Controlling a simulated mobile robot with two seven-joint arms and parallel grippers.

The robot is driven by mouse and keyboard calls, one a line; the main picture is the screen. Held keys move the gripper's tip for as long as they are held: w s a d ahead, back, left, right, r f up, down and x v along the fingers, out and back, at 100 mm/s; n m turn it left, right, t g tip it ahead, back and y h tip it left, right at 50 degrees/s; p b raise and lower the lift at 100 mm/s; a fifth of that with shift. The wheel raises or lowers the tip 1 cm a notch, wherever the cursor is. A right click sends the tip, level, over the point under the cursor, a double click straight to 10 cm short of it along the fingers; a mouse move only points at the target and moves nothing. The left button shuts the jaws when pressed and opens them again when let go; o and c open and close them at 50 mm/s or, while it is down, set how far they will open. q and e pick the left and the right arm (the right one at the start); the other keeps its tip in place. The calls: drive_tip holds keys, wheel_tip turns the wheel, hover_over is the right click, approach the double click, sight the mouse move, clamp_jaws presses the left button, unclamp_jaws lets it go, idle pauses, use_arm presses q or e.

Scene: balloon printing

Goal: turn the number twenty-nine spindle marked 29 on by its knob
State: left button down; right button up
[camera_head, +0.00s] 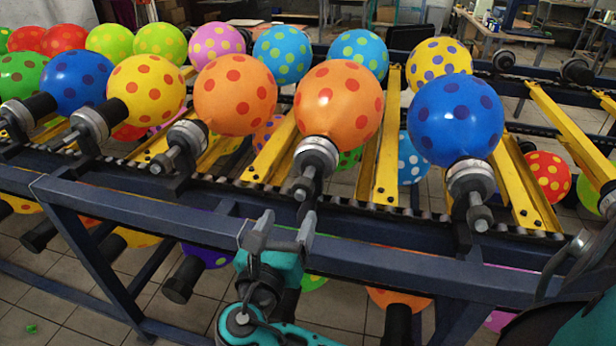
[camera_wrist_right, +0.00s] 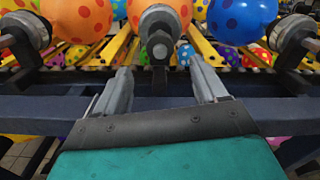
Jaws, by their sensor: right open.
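Several spindles stand along the rack's front rail, each with a dotted balloon. I cannot read the number 29 on any of them. The spindle (camera_head: 316,157) under the right orange balloon (camera_head: 338,105) ends in a grey knob (camera_head: 302,189). In the right wrist view a spindle knob (camera_wrist_right: 159,48) shows just beyond and between the fingers, under an orange balloon (camera_wrist_right: 158,10). My right gripper (camera_head: 285,224) is open and empty, below and in front of this knob, apart from it. It also shows in the right wrist view (camera_wrist_right: 160,80). My left gripper is out of view.
A dark blue rail (camera_head: 400,262) crosses in front of the spindles, close to my right gripper. The neighbouring spindles carry an orange balloon (camera_head: 235,95) to the left and a blue balloon (camera_head: 455,117) to the right. More balloons hang below the rail.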

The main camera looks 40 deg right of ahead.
sight(301, 193)
drive_tip(key=x, duration=1)
drive_tip(key=shift+w+d+b, duration=0.2)
drive_tip(key=shift+w+b, duration=0.05)
drive_tip(key=shift+b, duration=0.15)
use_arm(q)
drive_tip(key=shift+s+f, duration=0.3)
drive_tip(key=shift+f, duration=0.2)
use_arm(e)
drive_tip(key=shift+w+d, duration=0.5)
drive_tip(key=shift+d, duration=0.05)
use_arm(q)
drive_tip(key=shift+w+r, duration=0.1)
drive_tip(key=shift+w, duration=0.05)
use_arm(e)
drive_tip(key=shift+c, duration=0.9)
drive_tip(key=c, duration=0.9)
drive_tip(key=shift+o, duration=0.2)
